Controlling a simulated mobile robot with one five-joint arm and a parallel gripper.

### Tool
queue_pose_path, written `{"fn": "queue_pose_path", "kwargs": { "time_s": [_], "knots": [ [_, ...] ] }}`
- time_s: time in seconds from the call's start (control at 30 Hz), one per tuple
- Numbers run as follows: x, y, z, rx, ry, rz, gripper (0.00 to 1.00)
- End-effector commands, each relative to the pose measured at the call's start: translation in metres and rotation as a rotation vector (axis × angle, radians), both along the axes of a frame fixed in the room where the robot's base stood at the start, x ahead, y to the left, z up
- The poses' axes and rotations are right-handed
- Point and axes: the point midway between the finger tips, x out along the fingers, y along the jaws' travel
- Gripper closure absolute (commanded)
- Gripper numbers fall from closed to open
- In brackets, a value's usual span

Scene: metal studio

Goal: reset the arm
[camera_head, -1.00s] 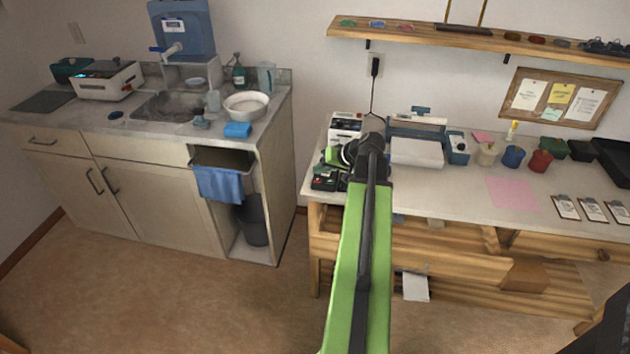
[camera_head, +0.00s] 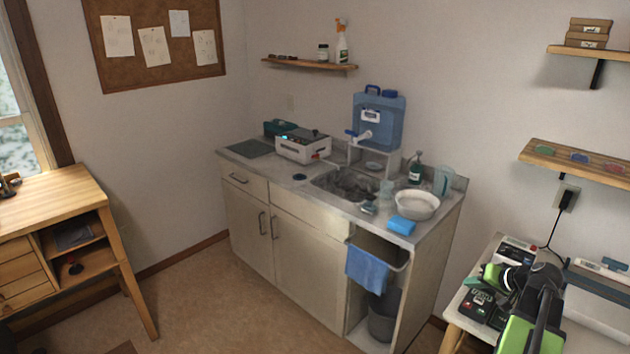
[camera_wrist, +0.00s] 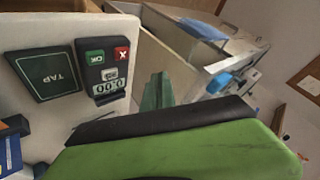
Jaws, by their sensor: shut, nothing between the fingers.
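My arm reaches up from the lower right of the head view, a green link with a black joint folded at its top. My gripper (camera_head: 492,273) is a small green shape left of that joint, above the right-hand table and partly hidden by the arm. In the wrist view, narrow green fingers (camera_wrist: 157,93) show at the centre, close together and empty. My large green and black link fills the bottom of that view.
A black card terminal (camera_head: 478,304) sits on the right-hand table near my gripper; it also shows in the wrist view (camera_wrist: 103,72). The sink counter (camera_head: 300,185) stands at centre, a wooden desk (camera_head: 60,195) at left. Floor between them is clear.

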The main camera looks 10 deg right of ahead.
Motion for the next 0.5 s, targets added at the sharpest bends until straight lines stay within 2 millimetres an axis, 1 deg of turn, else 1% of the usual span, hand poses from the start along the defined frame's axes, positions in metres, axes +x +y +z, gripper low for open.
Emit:
{"fn": "queue_pose_path", "kwargs": {
  "time_s": [0.03,0.07,0.1,0.17,0.2,0.27,0.3,0.37,0.4,0.47,0.5],
  "knots": [
    [0.016,0.018,0.002,0.000,0.000,0.035,1.00],
    [0.028,0.032,0.003,0.000,-0.001,0.062,1.00],
    [0.046,0.055,0.004,0.000,-0.001,0.105,1.00],
    [0.074,0.099,0.006,0.000,-0.001,0.180,1.00],
    [0.092,0.132,0.007,-0.003,0.004,0.235,1.00],
    [0.112,0.182,0.005,-0.016,0.019,0.318,1.00],
    [0.122,0.216,0.004,-0.029,0.035,0.376,1.00],
    [0.131,0.269,0.000,-0.049,0.067,0.463,1.00],
    [0.134,0.304,-0.004,-0.064,0.095,0.521,1.00],
    [0.133,0.354,-0.010,-0.089,0.144,0.601,1.00],
    [0.129,0.386,-0.014,-0.109,0.180,0.652,1.00]
  ]
}}
